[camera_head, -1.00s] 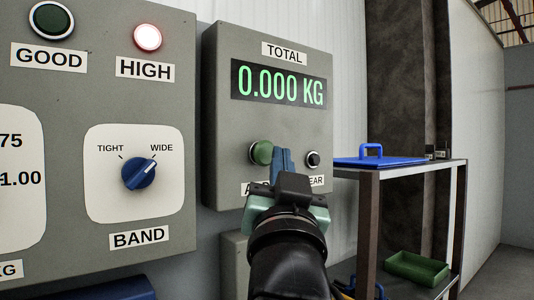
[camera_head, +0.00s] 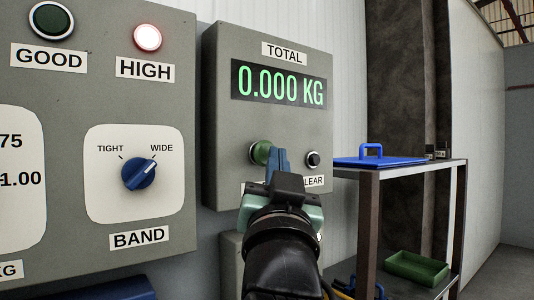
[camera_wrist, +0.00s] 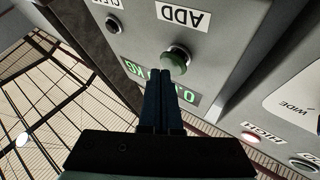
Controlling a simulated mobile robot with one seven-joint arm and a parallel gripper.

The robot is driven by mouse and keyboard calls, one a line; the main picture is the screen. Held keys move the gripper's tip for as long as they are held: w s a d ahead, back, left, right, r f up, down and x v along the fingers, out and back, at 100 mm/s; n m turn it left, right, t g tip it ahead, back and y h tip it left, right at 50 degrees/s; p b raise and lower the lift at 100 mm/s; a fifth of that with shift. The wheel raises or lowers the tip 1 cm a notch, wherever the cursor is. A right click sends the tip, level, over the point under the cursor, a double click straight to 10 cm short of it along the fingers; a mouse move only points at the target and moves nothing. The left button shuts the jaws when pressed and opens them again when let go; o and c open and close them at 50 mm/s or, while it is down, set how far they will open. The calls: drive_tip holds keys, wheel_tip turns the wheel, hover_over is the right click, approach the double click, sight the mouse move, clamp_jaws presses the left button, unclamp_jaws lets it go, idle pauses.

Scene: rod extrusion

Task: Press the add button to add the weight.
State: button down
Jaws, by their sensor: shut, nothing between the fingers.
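The add button is a round green button (camera_head: 260,152) on the grey TOTAL box (camera_head: 225,120). In the wrist view the green button (camera_wrist: 176,60) sits beside the upside-down ADD label (camera_wrist: 183,15). My gripper (camera_head: 279,157) is shut and empty, its blue fingers together. Its tips (camera_wrist: 163,72) are close to the button and partly overlap it in both views; I cannot tell whether they touch. The display (camera_head: 279,84) reads 0.000 KG. The black clear button (camera_head: 313,159) is to the right of the fingers. My arm hides the ADD label in the head view.
On the left is a grey panel with a BAND knob (camera_head: 138,174) pointing toward WIDE, a lit HIGH lamp (camera_head: 148,38) and a dark GOOD lamp (camera_head: 51,20). A shelf to the right holds a blue lidded item (camera_head: 378,160) and a green tray (camera_head: 416,268).

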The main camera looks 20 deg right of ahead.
drive_tip(key=shift+w+a, duration=0.25)
drive_tip(key=shift+w, duration=0.25)
idle(0.8)
drive_tip(key=shift+s+d, duration=0.35)
drive_tip(key=shift+s, duration=0.5)
drive_tip(key=s, duration=0.1)
drive_tip(key=s+d, duration=0.1)
drive_tip(key=s, duration=0.2)
drive_tip(key=shift+s+d, duration=0.35)
drive_tip(key=shift+d, duration=0.05)
